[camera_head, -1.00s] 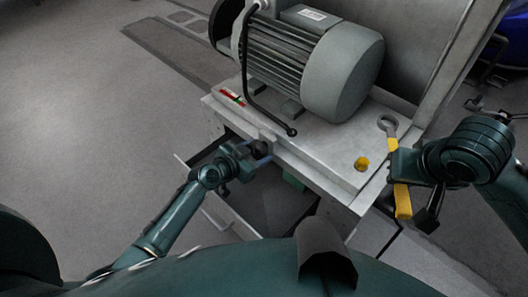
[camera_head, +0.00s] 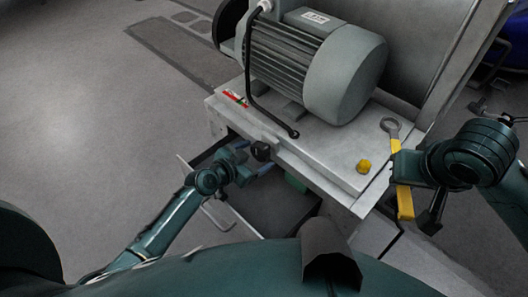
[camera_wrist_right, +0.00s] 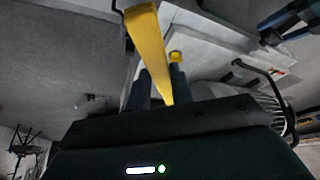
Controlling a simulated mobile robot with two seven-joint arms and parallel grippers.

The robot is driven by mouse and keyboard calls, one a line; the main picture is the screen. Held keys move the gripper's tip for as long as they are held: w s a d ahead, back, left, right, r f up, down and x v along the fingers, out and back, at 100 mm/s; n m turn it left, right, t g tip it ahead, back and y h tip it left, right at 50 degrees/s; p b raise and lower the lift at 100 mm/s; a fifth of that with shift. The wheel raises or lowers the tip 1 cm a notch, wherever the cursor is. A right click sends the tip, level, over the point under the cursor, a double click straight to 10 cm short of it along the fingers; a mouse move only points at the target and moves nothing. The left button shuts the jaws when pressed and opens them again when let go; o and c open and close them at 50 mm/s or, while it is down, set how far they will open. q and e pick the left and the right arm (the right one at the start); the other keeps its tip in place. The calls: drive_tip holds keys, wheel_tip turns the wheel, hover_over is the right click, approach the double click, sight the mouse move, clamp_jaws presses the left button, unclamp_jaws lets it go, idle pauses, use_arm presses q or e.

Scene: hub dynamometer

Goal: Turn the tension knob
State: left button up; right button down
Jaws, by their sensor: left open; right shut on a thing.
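The black tension knob (camera_head: 261,151) sticks out of the front edge of the grey machine plate. My left gripper (camera_head: 253,160) is open in front of it, with one finger to each side of the knob. I cannot tell whether a finger touches it. My right gripper (camera_head: 398,166) is shut on a ring-ended wrench with a yellow handle (camera_head: 404,200). In the right wrist view the handle (camera_wrist_right: 148,38) rises from between the dark fingers of this gripper (camera_wrist_right: 158,88).
A grey motor (camera_head: 312,62) with a black cable stands on the plate (camera_head: 325,160). A yellow cap (camera_head: 363,166) sits near the plate's right corner. Open floor (camera_head: 90,130) is at the left.

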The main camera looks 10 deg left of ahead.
wheel_tip(320, 180, up, 4)
drive_tip(key=p, duration=0.3)
drive_tip(key=shift+f, duration=0.2)
use_arm(q)
drive_tip(key=v, duration=1)
drive_tip(key=shift+s+r, duration=0.15)
drive_tip(key=shift+s, duration=0.05)
